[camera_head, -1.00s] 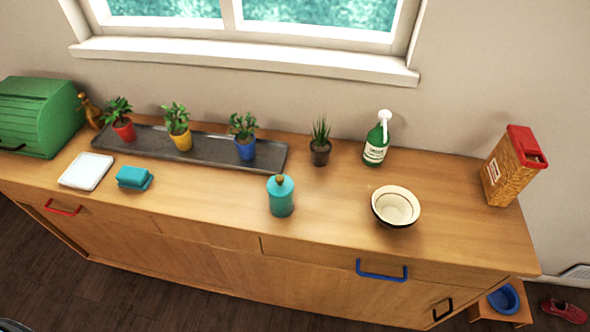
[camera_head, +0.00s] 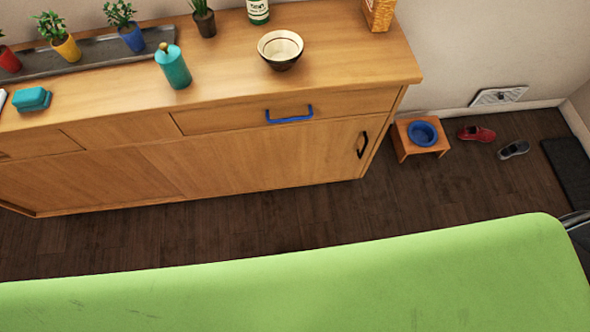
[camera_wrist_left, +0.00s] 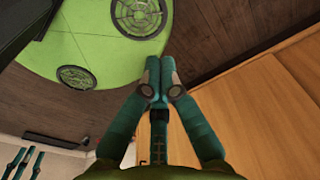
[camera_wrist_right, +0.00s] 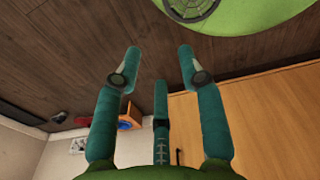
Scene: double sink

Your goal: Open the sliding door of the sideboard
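The wooden sideboard (camera_head: 215,110) spans the upper left of the head view. Its right lower door (camera_head: 265,160) has a black upright handle (camera_head: 362,145) near the right end; the left lower panel (camera_head: 85,183) lies beside it. I see no clear gap at the door's right edge. The wooden fronts also show in the left wrist view (camera_wrist_left: 260,110) and the right wrist view (camera_wrist_right: 255,115). My left gripper (camera_wrist_left: 160,75) is shut with its fingertips together and nothing between them. My right gripper (camera_wrist_right: 160,55) is open and empty. Neither gripper shows in the head view.
A drawer with a blue handle (camera_head: 290,115) is above the right door. A bowl (camera_head: 281,50), a teal bottle (camera_head: 173,67) and potted plants stand on top. A small stool (camera_head: 420,150) with a blue bowl and shoes (camera_head: 477,133) are right of the sideboard. My green base fills the bottom.

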